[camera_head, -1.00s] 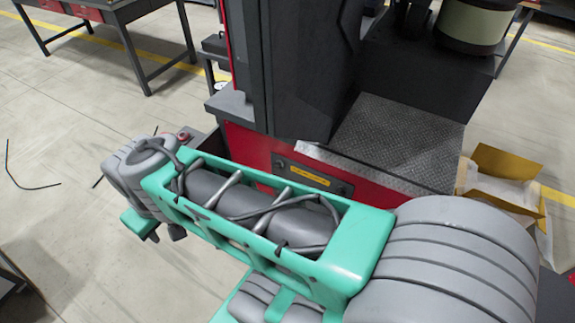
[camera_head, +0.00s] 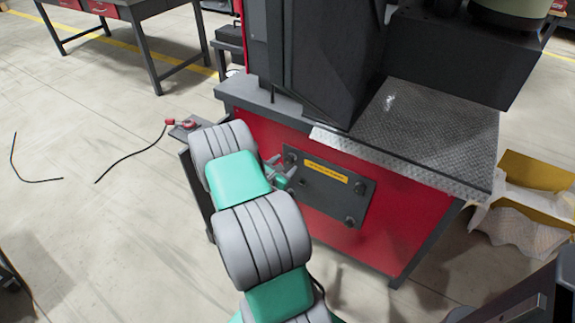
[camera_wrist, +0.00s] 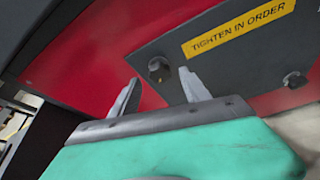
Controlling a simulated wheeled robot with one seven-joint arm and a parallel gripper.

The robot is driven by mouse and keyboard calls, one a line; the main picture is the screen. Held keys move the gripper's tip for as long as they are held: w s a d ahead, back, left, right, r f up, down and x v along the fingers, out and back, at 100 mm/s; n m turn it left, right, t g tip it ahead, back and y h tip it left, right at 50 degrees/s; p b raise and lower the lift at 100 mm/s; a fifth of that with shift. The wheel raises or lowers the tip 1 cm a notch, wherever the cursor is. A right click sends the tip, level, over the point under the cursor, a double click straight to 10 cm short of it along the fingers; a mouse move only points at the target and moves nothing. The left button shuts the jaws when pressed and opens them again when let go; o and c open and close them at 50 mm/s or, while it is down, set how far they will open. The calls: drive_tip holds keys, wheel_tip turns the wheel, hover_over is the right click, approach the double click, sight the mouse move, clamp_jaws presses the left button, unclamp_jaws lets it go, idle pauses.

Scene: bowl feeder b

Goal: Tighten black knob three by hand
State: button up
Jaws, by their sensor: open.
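A dark panel (camera_head: 328,188) with several black knobs is set in the red front of the machine base. A yellow label (camera_wrist: 238,28) on it reads "TIGHTEN IN ORDER". My gripper (camera_head: 278,168) is at the panel's left end, open and empty. In the wrist view, one black knob (camera_wrist: 158,70) shows between and just beyond the open fingertips (camera_wrist: 160,78); I cannot tell whether they touch it. Another knob (camera_wrist: 294,79) is at the right edge. In the head view, knobs show at the panel's upper left (camera_head: 290,158), upper right (camera_head: 360,187) and lower right (camera_head: 350,220). I see no knob numbers.
A metal tread-plate ledge (camera_head: 430,130) overhangs the panel's right side. A dark machine column (camera_head: 325,60) rises above it. A cardboard box (camera_head: 530,190) stands on the floor at right. Floor at left is mostly clear.

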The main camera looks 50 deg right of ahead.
sight(289, 161)
drive_tip(key=shift+x, duration=1.55)
drive_tip(key=shift+c, duration=0.4)
clamp_jaws()
